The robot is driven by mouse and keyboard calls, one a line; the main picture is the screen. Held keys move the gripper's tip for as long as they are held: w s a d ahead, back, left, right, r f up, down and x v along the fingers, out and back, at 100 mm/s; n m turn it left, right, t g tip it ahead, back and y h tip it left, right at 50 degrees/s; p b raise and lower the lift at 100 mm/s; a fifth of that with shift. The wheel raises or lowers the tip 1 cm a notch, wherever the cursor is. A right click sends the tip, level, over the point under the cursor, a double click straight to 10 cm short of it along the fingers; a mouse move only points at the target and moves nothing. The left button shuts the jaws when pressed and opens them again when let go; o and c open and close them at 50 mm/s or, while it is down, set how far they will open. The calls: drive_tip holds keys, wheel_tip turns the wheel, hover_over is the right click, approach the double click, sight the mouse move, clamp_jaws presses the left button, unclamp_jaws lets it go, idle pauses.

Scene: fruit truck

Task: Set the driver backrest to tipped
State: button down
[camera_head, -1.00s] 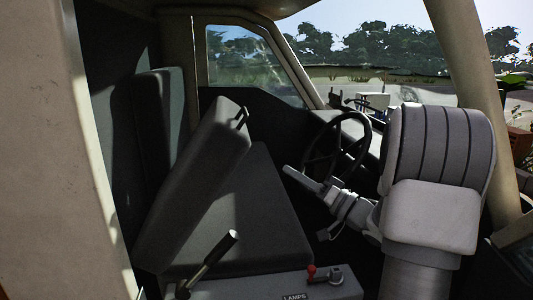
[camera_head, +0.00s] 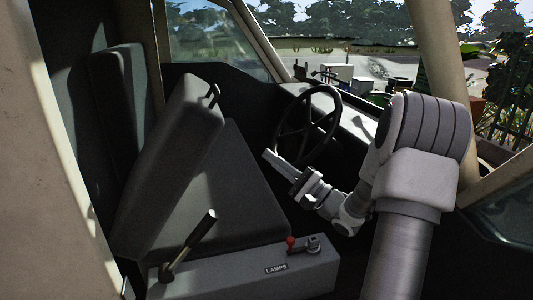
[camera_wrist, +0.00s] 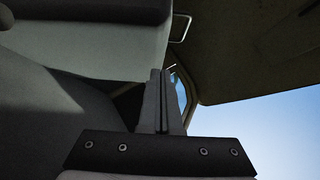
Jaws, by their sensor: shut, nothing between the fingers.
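The dark grey driver backrest (camera_head: 172,160) leans at a slant over the driver seat cushion (camera_head: 235,185) in the head view. A thin handle loop (camera_head: 213,93) sticks out at its top edge. My gripper (camera_head: 267,154) is shut and empty, right of the backrest and in front of the steering wheel, apart from the backrest. In the wrist view my shut fingers (camera_wrist: 162,75) point up. There the backrest (camera_wrist: 85,40) fills the upper left and the loop (camera_wrist: 181,28) lies just past the fingertips. The foot of the backrest is partly hidden.
The steering wheel (camera_head: 306,128) is close behind my gripper. A console (camera_head: 245,272) marked LAMPS carries a black-gripped lever (camera_head: 188,245) and a red-knobbed switch (camera_head: 291,243). Another upright backrest (camera_head: 120,100) stands behind. The door pillar (camera_head: 70,150) bounds the left.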

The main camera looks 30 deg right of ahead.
sight(224, 125)
drive_tip(key=w+a+r, duration=0.5)
drive_tip(key=w+a, duration=0.1)
drive_tip(key=shift+w+a+r+p, duration=0.25)
drive_tip(key=shift+w+a+p, duration=0.05)
drive_tip(key=shift+w+p, duration=0.1)
drive_tip(key=shift+n+g, duration=0.5)
drive_tip(key=shift+n, duration=0.1)
drive_tip(key=a+r+p, duration=0.3)
drive_tip(key=shift+w+a+r, duration=0.1)
drive_tip(key=shift+w+r, duration=0.15)
drive_tip(key=shift+w, duration=0.1)
drive_tip(key=shift+a, duration=0.25)
drive_tip(key=shift+d+f, duration=0.1)
drive_tip(key=shift+f, duration=0.1)
